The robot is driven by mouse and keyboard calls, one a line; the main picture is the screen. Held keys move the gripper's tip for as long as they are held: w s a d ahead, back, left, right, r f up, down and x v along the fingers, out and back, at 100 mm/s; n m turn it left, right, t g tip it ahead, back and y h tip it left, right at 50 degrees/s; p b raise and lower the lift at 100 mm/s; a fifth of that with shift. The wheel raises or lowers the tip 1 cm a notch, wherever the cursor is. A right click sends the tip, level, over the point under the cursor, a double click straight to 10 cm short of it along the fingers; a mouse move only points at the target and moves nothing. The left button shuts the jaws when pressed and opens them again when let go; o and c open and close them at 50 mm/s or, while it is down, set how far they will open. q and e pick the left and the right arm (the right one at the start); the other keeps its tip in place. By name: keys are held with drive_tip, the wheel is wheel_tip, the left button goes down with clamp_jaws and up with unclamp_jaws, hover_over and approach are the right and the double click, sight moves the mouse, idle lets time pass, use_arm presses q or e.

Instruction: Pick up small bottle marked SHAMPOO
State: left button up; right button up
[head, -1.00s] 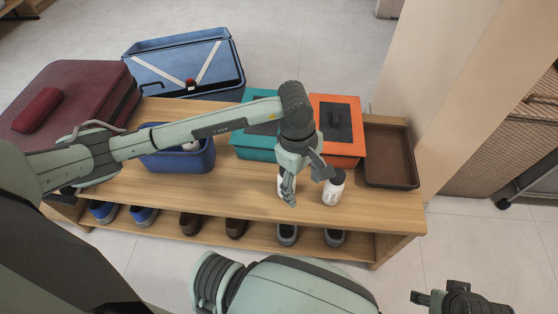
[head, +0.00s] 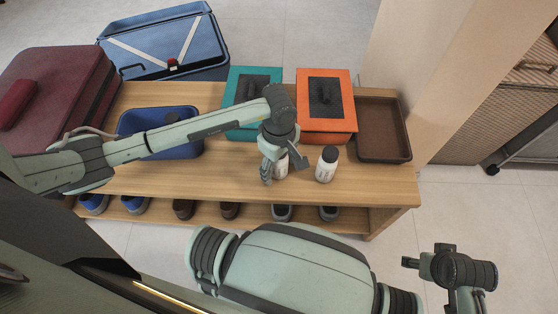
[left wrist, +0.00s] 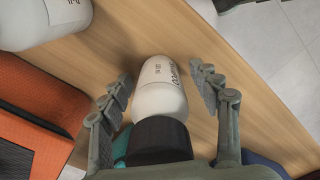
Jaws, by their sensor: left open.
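A white bottle (left wrist: 162,95) with a black cap lies between the open fingers of my left gripper (left wrist: 161,78) in the left wrist view, with a gap at both sides. Its label shows dark lettering that I cannot read surely. In the head view this bottle (head: 281,168) stands on the wooden bench, partly hidden by my left gripper (head: 284,173). A second white bottle (head: 326,167) with a black cap stands upright to its right; its body also shows in the left wrist view (left wrist: 42,20). Its label is too small to read. My right gripper (head: 428,262) is at the lower right, away from the bench.
Behind the bottles are a teal box (head: 243,86) and an orange box (head: 309,80), with a brown tray (head: 406,128) to the right. A blue bin (head: 190,150) and a dark red suitcase (head: 60,70) stand left. Shoes (head: 183,208) sit on the lower shelf.

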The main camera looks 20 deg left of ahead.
use_arm(q)
drive_tip(key=c, duration=1.3)
